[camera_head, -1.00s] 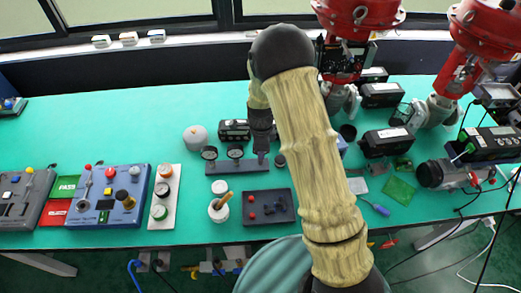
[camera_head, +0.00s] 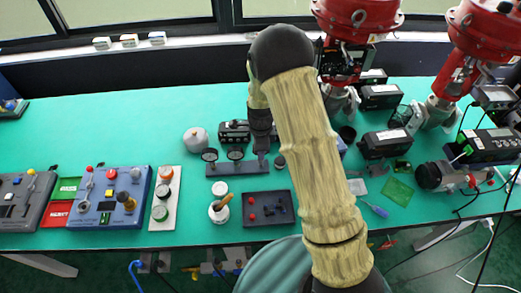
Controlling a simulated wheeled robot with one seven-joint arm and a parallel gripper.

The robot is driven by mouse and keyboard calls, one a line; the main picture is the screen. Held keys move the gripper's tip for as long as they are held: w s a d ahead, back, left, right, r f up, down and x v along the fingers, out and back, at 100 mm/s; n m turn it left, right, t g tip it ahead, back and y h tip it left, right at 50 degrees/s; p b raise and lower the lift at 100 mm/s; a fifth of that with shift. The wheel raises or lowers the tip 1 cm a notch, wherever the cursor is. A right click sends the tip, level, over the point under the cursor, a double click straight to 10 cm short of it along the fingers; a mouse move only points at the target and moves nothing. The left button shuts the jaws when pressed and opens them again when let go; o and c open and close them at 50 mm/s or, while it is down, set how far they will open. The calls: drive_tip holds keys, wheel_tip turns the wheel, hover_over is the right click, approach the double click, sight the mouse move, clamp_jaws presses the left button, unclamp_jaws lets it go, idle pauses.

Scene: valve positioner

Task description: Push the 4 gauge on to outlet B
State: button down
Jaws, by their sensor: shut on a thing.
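My gripper (camera_head: 262,151) points down over the right part of a dark gauge rack (camera_head: 222,169). It is shut on a gauge, which is mostly hidden by the fingers. Two round dial gauges, one at the left end (camera_head: 209,155) and one in the middle (camera_head: 235,154), stand upright on the rack. A dark round piece (camera_head: 280,161) lies just right of the gripper, partly beside my arm. The numbers on the gauges and any outlet letters are too small to read. I cannot tell whether the held gauge touches the rack.
A black box (camera_head: 234,130) and a grey rounded pot (camera_head: 195,140) stand behind the rack. In front are a dark tray (camera_head: 268,208) and a white pot with a wooden handle (camera_head: 219,210). Red valve actuators (camera_head: 357,15) stand at the back right.

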drive_tip(key=shift+r+p, duration=1.7)
drive_tip(key=shift+r, duration=0.35)
drive_tip(key=shift+f, duration=0.1)
